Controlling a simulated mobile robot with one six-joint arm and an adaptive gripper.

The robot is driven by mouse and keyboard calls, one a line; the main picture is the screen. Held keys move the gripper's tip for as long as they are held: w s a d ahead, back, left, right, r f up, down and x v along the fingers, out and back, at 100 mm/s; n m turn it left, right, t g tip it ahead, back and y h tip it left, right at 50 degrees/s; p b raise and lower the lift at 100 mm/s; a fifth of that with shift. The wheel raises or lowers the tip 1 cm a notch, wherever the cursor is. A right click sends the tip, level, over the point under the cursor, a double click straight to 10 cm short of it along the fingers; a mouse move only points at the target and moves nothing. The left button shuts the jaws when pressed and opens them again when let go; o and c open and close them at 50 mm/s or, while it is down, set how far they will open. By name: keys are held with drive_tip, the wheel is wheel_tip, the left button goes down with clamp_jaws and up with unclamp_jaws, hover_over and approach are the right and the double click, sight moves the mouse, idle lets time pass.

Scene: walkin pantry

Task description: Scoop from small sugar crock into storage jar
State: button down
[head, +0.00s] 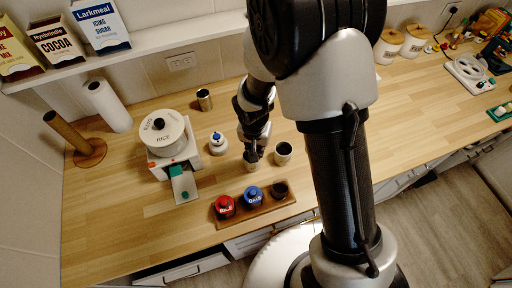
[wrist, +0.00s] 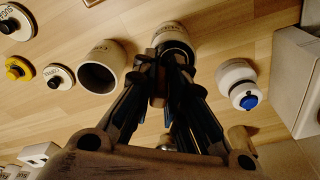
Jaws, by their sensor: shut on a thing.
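My gripper (head: 252,156) points down over a small pale crock (head: 252,166) on the wooden counter. In the wrist view the fingers (wrist: 172,62) are close together at the mouth of this crock (wrist: 172,30). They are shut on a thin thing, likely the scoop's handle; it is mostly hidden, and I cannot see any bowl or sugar. An open, pale, dark-mouthed crock (head: 283,152) stands just right of my gripper, and left of it in the wrist view (wrist: 104,50).
A blue-knobbed white jar (head: 217,143) stands left of my gripper.

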drive_tip(key=shift+f+b, duration=0.25)
drive_tip(key=shift+b, duration=0.05)
drive_tip(key=shift+r, duration=0.1)
idle(0.9)
drive_tip(key=shift+r+p, duration=2.05)
drive_tip(key=shift+r, duration=1.2)
